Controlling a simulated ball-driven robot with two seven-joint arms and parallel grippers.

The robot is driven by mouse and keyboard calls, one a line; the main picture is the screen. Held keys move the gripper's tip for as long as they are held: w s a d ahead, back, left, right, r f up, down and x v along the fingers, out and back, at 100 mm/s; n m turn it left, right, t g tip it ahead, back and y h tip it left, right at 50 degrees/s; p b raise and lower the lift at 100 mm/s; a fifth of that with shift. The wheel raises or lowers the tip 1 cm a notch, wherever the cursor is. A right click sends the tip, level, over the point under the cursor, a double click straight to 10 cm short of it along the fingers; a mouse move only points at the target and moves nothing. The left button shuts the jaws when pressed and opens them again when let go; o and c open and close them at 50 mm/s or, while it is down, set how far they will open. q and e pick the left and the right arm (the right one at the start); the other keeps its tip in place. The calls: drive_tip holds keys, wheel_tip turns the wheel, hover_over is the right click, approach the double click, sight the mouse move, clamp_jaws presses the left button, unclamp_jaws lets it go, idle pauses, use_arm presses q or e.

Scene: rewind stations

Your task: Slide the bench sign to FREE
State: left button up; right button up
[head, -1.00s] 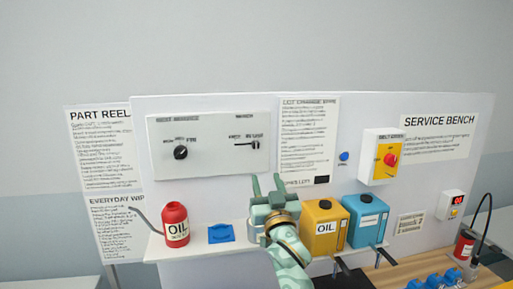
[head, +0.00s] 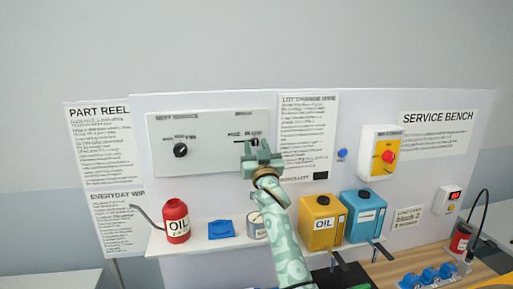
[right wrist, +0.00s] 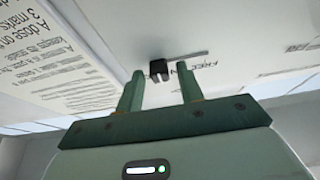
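The bench sign is a slot on the white wall panel (head: 210,165), with small lettering beside it. In the right wrist view its black slider knob (right wrist: 159,69) sits at the left end of the slot (right wrist: 188,56), which is the right end in the head view. My right gripper (head: 262,148) is in front of the sign and covers much of the knob in the head view. In the right wrist view its fingers (right wrist: 161,88) are open, on either side of and just short of the knob, with nothing between them. My left gripper is not in view.
A black dial (head: 180,150) is on the same panel. Below, a shelf holds a red oil can (head: 176,222), a blue item (head: 221,229), a round tin (head: 257,230), a yellow oil jug (head: 322,222) and a blue jug (head: 363,217).

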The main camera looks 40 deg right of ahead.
clamp_jaws()
drive_tip(key=w+a, duration=0.1)
drive_tip(key=a, duration=0.1)
drive_tip(key=w+a+b, duration=0.2)
drive_tip(key=a, duration=0.1)
drive_tip(key=shift+a, duration=0.3)
drive_tip(key=shift+d, duration=0.1)
unclamp_jaws()
drive_tip(key=shift+o, duration=1.2)
drive_tip(key=shift+w+a, duration=0.15)
drive_tip(key=shift+a, duration=0.1)
drive_tip(key=shift+d, duration=0.1)
